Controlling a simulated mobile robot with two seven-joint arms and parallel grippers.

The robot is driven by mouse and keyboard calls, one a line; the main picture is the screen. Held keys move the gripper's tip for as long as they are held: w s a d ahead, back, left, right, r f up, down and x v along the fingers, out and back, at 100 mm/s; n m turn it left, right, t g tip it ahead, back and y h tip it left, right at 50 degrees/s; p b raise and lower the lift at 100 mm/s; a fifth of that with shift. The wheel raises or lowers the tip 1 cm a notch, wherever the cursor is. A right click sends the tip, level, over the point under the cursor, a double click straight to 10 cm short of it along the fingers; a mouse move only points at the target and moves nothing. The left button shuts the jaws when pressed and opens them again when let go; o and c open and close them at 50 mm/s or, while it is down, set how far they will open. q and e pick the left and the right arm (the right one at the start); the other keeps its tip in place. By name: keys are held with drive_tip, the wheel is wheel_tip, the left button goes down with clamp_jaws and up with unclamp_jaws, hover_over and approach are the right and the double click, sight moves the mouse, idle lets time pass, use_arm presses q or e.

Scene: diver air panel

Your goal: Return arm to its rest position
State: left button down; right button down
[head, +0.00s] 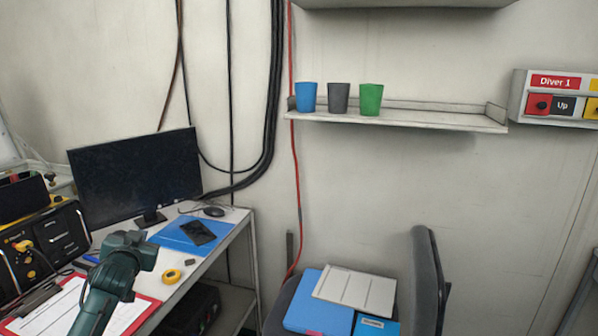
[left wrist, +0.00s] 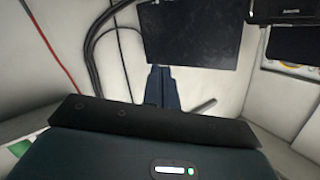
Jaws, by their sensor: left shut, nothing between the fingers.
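My left arm comes in from the lower left in the head view, dark green, and its gripper (head: 136,240) is held above the desk, in front of the monitor. In the left wrist view the two dark fingers of the left gripper (left wrist: 158,84) are together, with nothing between them. They point toward the wall and the dark monitor (left wrist: 192,32). My right gripper is in neither view.
The desk (head: 222,238) holds a monitor (head: 135,178), a blue folder (head: 172,238), a phone (head: 198,232), yellow tape (head: 172,276) and a red clipboard (head: 143,308). A chair (head: 427,270) carries folders. A shelf (head: 440,118) holds three cups. A black control box (head: 50,245) stands left.

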use_arm(q)
drive_tip(key=s+d+f+m+g+h, duration=0.1)
drive_tip(key=s+d+f+h, duration=0.2)
drive_tip(key=s+d+f, duration=0.5)
drive_tip(key=s+d+f+m+g+h, duration=0.1)
drive_tip(key=s+d+f+h, duration=0.1)
drive_tip(key=s+d+f, duration=0.5)
drive_tip(key=s+d+f+g, duration=0.1)
drive_tip(key=s+f, duration=0.3)
drive_tip(key=s, duration=0.4)
drive_tip(key=s+d+f+g+h, duration=0.1)
drive_tip(key=s+d+f, duration=0.2)
drive_tip(key=s, duration=0.5)
drive_tip(key=s+d+f+g+h, duration=0.1)
drive_tip(key=s+d+f, duration=0.3)
drive_tip(key=s, duration=0.4)
drive_tip(key=shift+s+f+g, duration=0.2)
drive_tip(key=shift+f+g, duration=0.1)
drive_tip(key=shift+f, duration=0.05)
drive_tip(key=shift+d, duration=0.1)
